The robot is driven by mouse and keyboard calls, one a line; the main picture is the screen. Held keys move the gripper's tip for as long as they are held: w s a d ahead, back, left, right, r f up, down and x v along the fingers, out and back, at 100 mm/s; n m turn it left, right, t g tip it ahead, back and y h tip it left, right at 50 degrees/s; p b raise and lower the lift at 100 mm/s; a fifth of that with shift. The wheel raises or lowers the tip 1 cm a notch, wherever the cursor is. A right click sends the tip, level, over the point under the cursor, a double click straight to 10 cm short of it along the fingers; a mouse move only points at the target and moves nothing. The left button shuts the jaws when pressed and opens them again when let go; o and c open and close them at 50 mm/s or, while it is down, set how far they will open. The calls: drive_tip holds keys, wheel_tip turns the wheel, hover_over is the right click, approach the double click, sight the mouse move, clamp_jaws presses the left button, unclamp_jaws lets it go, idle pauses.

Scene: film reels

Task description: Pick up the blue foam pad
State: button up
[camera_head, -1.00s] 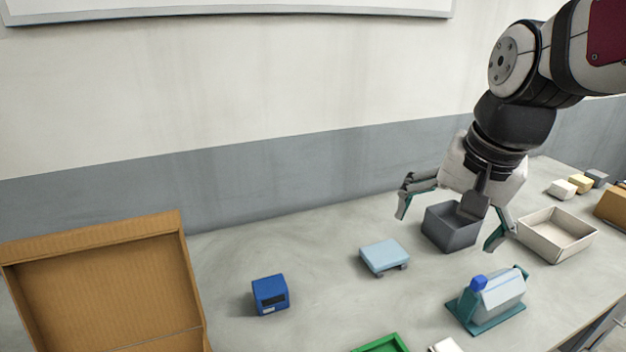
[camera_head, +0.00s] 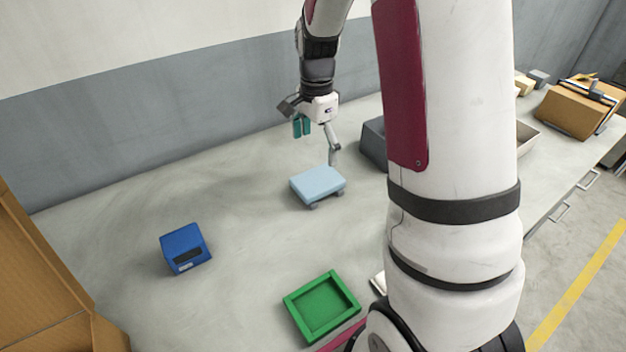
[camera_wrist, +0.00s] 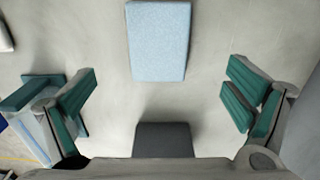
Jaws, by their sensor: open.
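The blue foam pad (camera_head: 318,183) is a pale blue flat block raised on small grey supports on the table. In the wrist view the pad (camera_wrist: 158,40) lies at the top centre, ahead of the fingers and apart from them. My gripper (camera_head: 318,141) is above and just behind the pad in the head view. Its teal-padded fingers (camera_wrist: 158,97) are spread wide with nothing between them.
A grey bin (camera_head: 373,145) stands right of the pad, partly hidden by my arm. A dark blue box (camera_head: 185,248) is at left, a green tray (camera_head: 321,306) in front, and an open cardboard box (camera_head: 45,300) at far left. Table between them is clear.

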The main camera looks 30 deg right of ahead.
sight(317, 179)
wheel_tip(317, 179, down, 10)
drive_tip(key=shift+s+d+r, duration=0.1)
drive_tip(key=shift+d, duration=0.05)
idle(0.4)
drive_tip(key=shift+c, duration=0.3)
drive_tip(key=c, duration=1)
